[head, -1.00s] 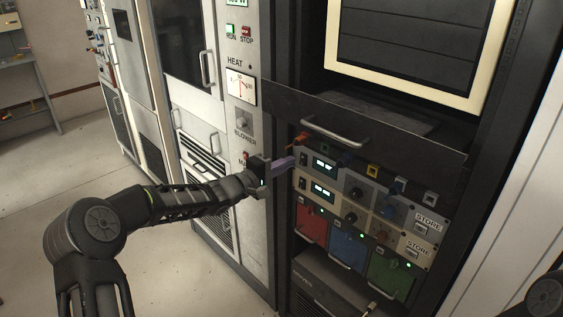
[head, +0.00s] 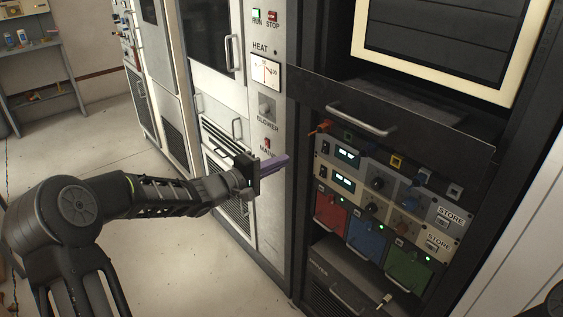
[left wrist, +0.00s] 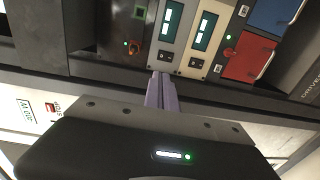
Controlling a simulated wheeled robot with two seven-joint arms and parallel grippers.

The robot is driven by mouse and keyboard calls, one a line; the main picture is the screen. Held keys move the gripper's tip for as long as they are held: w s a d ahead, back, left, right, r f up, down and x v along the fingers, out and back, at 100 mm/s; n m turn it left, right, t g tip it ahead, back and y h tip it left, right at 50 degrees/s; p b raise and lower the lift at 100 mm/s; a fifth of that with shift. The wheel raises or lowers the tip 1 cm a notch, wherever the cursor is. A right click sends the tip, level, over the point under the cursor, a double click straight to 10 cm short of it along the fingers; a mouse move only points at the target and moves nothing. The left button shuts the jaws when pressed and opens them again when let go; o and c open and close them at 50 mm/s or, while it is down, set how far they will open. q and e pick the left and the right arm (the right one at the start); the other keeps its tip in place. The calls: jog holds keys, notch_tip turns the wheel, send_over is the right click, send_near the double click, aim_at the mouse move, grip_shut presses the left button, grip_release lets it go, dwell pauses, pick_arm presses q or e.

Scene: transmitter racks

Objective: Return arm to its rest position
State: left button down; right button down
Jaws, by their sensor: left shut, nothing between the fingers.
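My left gripper (head: 274,162) reaches in from the left in the head view. Its purple fingers are shut with nothing between them. They are in front of the frame post to the left of the rack panel (head: 389,190) and apart from its knobs. In the left wrist view the closed fingers (left wrist: 161,92) point at the panel, with its two lit displays beyond them. Of my right arm only a dark part shows at the lower right edge of the head view; its gripper is out of the picture.
A pulled-out drawer with a handle (head: 360,120) juts above the panel. Red (head: 331,213), blue (head: 371,240) and green (head: 408,270) modules with handles sit below. A grey cabinet with a meter (head: 265,73) stands left. Open floor (head: 110,250) lies at the left.

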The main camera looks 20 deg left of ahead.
pick_arm(q)
jog(key=s+d+f+m+g+y, duration=0.1)
jog(key=s+f+m+y, duration=0.15)
jog(key=f, duration=0.55)
jog(key=s+d+f+m+g+y, duration=0.1)
jog(key=s+f+m+g, duration=0.15)
jog(key=f, duration=0.55)
jog(key=s+d+f+m+g+y, duration=0.15)
jog(key=s+f, duration=0.25)
jog(key=f, duration=0.4)
jog(key=s+d+f+m+g, duration=0.1)
jog(key=s+d+f+g, duration=0.2)
jog(key=s, duration=0.7)
jog(key=s+d+f+m+g, duration=0.1)
jog(key=s+d+f+g, duration=0.2)
jog(key=s+d+f, duration=0.4)
jog(key=s+d+f+m+g, duration=0.1)
jog(key=s+d+f+g, duration=0.2)
jog(key=s, duration=1)
notch_tip(320, 180, down, 4)
jog(key=shift+s+d+r+m+h, duration=0.1)
jog(key=shift+s+d+m+h, duration=0.25)
jog(key=shift+d, duration=0.8)
jog(key=shift+r, duration=0.1)
